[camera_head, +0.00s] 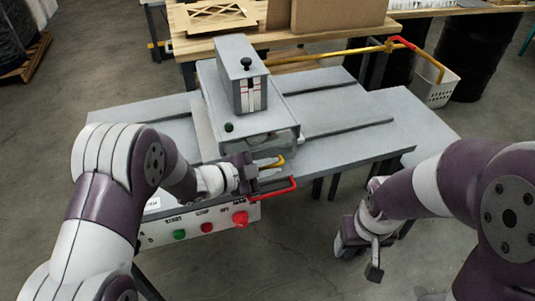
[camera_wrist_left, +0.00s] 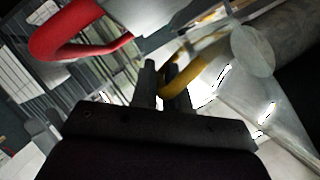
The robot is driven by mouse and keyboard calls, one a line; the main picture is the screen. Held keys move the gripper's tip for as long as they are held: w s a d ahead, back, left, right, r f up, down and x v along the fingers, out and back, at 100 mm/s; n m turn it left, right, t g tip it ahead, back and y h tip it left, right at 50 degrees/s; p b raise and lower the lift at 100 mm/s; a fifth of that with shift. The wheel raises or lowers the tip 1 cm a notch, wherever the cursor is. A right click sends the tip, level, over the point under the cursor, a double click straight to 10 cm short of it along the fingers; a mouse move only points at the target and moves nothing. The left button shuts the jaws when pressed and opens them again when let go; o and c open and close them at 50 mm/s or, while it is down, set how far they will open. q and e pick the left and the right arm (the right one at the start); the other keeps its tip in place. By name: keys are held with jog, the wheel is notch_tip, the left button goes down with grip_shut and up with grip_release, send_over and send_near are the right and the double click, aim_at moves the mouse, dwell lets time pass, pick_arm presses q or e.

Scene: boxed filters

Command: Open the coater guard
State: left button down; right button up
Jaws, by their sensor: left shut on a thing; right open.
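The coater is a grey machine; its boxy housing (camera_head: 252,112) stands on a long grey table (camera_head: 345,150). A yellow bar handle (camera_head: 272,161) sticks out at the housing's front right, partly hidden by my gripper. My left gripper (camera_head: 258,172) is shut on this yellow handle, which also shows between its fingers in the left wrist view (camera_wrist_left: 190,75). A red bar handle (camera_head: 275,191) lies just below, apart from the fingers, and shows at the upper left of the wrist view (camera_wrist_left: 80,40). My right gripper (camera_head: 360,252) is open and empty, off the table's front right.
A control panel (camera_head: 195,226) with green and red buttons faces the front. A long yellow bar with a red end (camera_head: 330,57) runs behind the coater. A wooden bench (camera_head: 205,45), a white basket (camera_head: 436,88) and black drums (camera_head: 478,52) stand behind. Floor at front right is clear.

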pick_arm(q)
notch_tip(320, 180, up, 8)
jog(key=s+n+g+h+p, duration=0.1)
jog(key=n+g+p, duration=0.4)
jog(key=p, duration=1.3)
jog(key=shift+s+d+f+n+g+p, duration=0.2)
jog(key=shift+s+d+n+g+p, duration=0.15)
jog(key=shift+n, duration=1.45)
jog(key=c, duration=1.5)
grip_release()
